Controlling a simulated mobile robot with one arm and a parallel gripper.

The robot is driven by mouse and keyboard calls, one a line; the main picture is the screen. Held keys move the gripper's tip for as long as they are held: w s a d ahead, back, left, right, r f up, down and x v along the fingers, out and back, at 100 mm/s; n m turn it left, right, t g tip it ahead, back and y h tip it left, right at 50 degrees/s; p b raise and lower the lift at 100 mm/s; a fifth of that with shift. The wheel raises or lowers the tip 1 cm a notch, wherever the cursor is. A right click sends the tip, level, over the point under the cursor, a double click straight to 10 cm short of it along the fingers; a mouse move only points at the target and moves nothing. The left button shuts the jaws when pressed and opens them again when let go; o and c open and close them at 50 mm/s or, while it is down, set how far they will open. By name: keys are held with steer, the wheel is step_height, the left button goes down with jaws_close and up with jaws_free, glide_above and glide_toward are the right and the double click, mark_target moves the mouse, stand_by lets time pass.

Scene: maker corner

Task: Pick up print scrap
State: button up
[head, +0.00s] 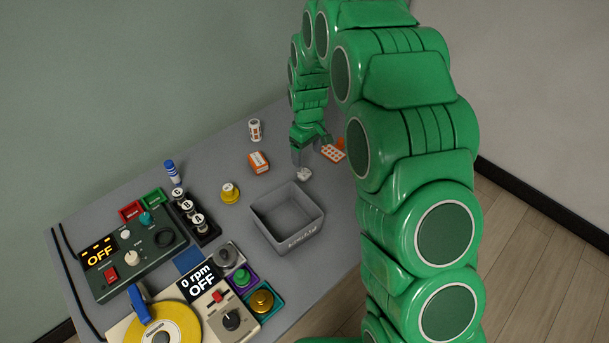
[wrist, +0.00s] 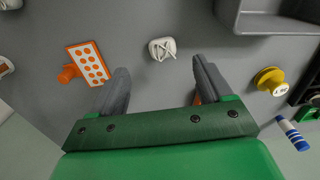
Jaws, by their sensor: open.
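The print scrap looks like a small white tangled lump (wrist: 162,49) on the grey table. It also shows in the head view (head: 304,174), just behind the grey bin. My gripper (wrist: 160,80) is open, with its two grey fingers apart. In the wrist view the scrap lies between the lines of the fingers, a little beyond their tips, and appears untouched. In the head view my gripper (head: 305,160) points down right above the scrap; how much height is left between them is hard to tell.
A grey open bin (head: 290,238) stands close in front of the scrap. An orange piece with a dotted white face (head: 333,153) lies to the right. An orange box (head: 258,163), a white-and-orange cylinder (head: 255,130) and a yellow knob (head: 230,193) stand left. Control boxes fill the table's near left.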

mark_target(304, 172)
steer(key=shift+w+a+f, duration=0.2)
steer(key=shift+w+f, duration=0.05)
steer(key=shift+f, duration=0.25)
steer(key=shift+s+a+f, duration=0.1)
steer(key=shift+f, duration=1.8)
steer(key=shift+a+f, duration=0.1)
steer(key=shift+f, duration=1.75)
steer(key=c, duration=1.1)
